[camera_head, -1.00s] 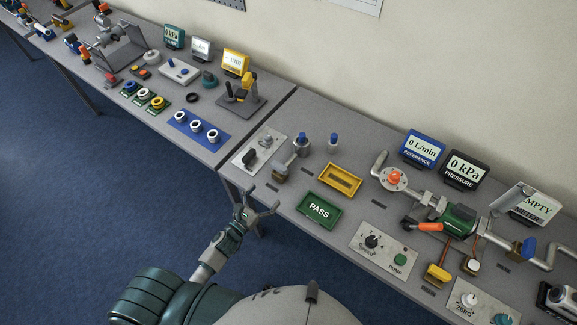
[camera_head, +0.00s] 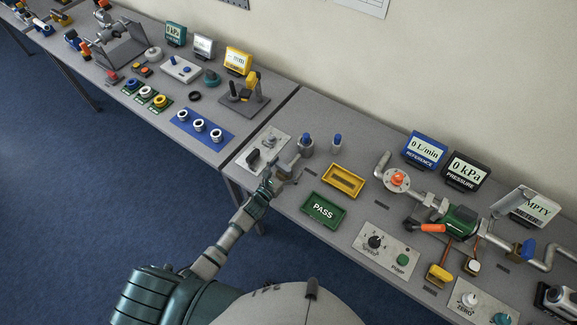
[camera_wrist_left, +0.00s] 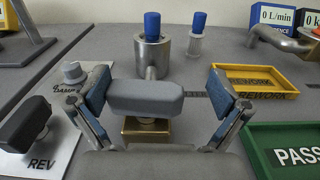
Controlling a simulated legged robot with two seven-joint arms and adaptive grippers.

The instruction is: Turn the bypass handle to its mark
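A grey bar handle (camera_wrist_left: 146,98) on a stem over a brass block (camera_wrist_left: 147,130) is in the middle of the left wrist view, beside a metal cylinder with a blue top (camera_wrist_left: 152,48). I take it as the bypass handle, but no label on it is readable. My left gripper (camera_head: 284,169) is at this handle and largely covers it in the head view. In the left wrist view its blue-padded fingers (camera_wrist_left: 158,103) stand open, one on each side of the handle, with gaps visible. I cannot make out the handle's mark. My right gripper is in neither view.
A white panel (camera_head: 262,150) with a dark lever and the letters REV stands close left of the gripper. A yellow REWORK tray (camera_head: 332,187) and a green PASS tray (camera_head: 323,223) lie to the right. Pipework with an orange handle (camera_head: 432,228) is farther right.

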